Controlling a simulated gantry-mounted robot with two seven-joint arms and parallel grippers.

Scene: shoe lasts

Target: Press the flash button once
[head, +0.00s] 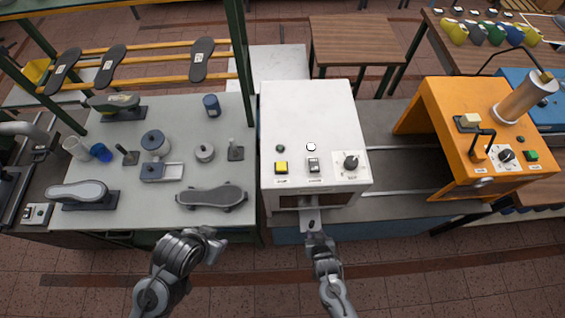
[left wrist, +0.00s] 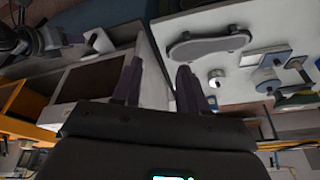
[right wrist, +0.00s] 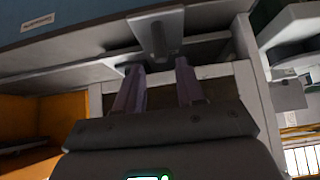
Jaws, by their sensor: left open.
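The white machine box (head: 305,110) stands in the middle of the head view. Its top carries a yellow button (head: 281,168), a grey rocker switch (head: 313,165), a black knob (head: 351,162), a small dark green button or lamp (head: 280,148) and a round white piece (head: 311,147). Their labels are too small to read. My right gripper (head: 310,222) is low at the box's front; in the right wrist view its fingers (right wrist: 160,75) stand apart near a grey handle (right wrist: 158,40). My left gripper (head: 217,243) is open and empty, in front of the left bench.
The left bench (head: 215,130) holds a dark shoe last (head: 212,197), blue cups and several fixtures. An orange machine (head: 450,120) with its own knob and green button stands on the right. The floor in front is free.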

